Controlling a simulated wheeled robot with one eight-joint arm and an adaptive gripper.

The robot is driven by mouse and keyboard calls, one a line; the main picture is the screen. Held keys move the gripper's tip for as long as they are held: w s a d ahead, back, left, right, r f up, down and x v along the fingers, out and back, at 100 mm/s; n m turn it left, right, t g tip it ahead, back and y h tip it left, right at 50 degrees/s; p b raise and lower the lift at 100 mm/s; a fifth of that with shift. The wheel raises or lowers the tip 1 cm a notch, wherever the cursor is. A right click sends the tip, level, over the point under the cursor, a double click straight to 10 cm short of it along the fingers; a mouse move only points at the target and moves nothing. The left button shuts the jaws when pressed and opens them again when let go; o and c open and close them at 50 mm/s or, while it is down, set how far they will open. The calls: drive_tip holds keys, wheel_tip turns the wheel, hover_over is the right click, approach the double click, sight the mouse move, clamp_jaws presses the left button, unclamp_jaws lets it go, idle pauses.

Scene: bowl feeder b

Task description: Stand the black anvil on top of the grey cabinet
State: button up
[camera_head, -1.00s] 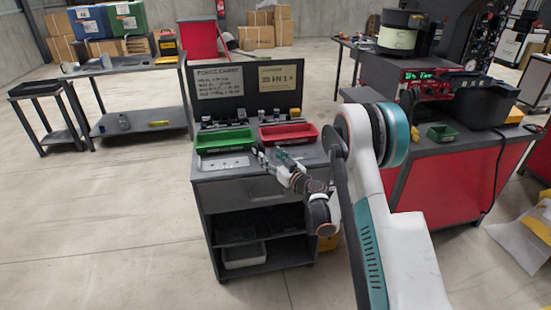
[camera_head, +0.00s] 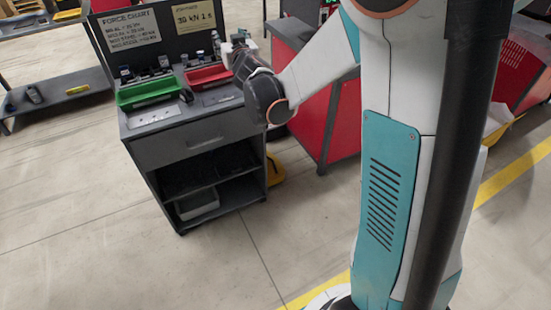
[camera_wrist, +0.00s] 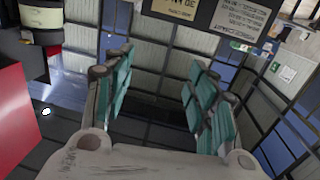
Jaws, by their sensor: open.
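The grey cabinet (camera_head: 196,143) stands left of centre in the head view, with a drawer front and open shelves below. A small black object (camera_head: 186,95), which looks like the anvil, sits on its top between the green tray and the red tray. It is too small to make out its shape or exact pose. My gripper (camera_head: 241,42) is above the right rear of the cabinet top, apart from the black object. In the wrist view my gripper (camera_wrist: 160,92) is open, with its teal-padded fingers spread and nothing between them.
The green tray (camera_head: 150,91) and red tray (camera_head: 208,74) lie on the cabinet top, with small dark fixtures and a chart board (camera_head: 130,32) behind. A red workbench (camera_head: 327,125) stands to the right. The floor in front is clear.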

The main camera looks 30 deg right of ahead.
drive_tip(key=s+d+r+m+g+h, duration=0.1)
drive_tip(key=s+r+g+h, duration=0.1)
drive_tip(key=s, duration=0.7)
drive_tip(key=s+a+f+g+y, duration=0.1)
drive_tip(key=s+a+f+g, duration=0.1)
drive_tip(key=s, duration=0.8)
drive_tip(key=s+a+f+n+g+y, duration=0.1)
drive_tip(key=s+a+f+g, duration=0.2)
drive_tip(key=s, duration=0.8)
drive_tip(key=s+a+f+n+g+y, duration=0.1)
drive_tip(key=s+f, duration=0.4)
drive_tip(key=s, duration=0.5)
drive_tip(key=shift+s+a+f+g+y, duration=0.4)
drive_tip(key=shift+a+g+y, duration=0.25)
drive_tip(key=shift+g, duration=0.45)
